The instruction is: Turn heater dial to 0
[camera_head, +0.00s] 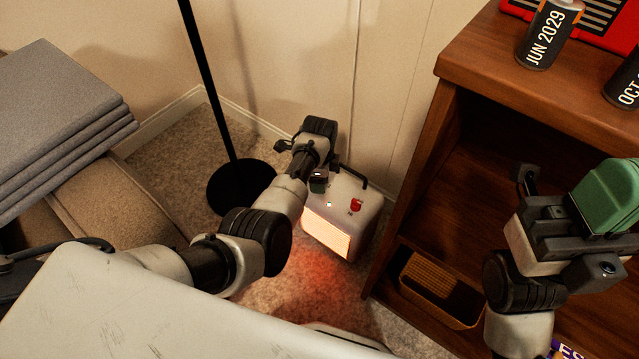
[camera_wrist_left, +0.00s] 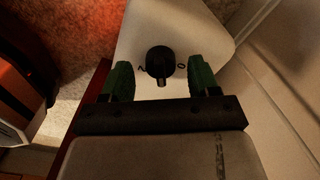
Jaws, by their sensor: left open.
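The heater (camera_head: 372,222) is a small white box on the carpet with a glowing orange front. A red knob-like part (camera_head: 356,204) shows on its top in the head view. In the left wrist view, a round black dial (camera_wrist_left: 160,60) sits on the heater's white top (camera_wrist_left: 195,25), with a mark like 2 at its left and 0 at its right. A pale nub on the dial faces the gripper. My left gripper (camera_wrist_left: 162,80) is open, its green fingers on either side of the dial with gaps. In the head view this gripper (camera_head: 318,184) is over the heater's top. My right gripper (camera_head: 608,192) is raised at the right, its opening unclear.
A wooden hutch (camera_head: 445,110) stands right of the heater, with a wicker basket (camera_head: 440,290) low inside and cans (camera_head: 550,35) on top. A black lamp stand (camera_head: 240,185) is left of the heater. The wall is close behind it.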

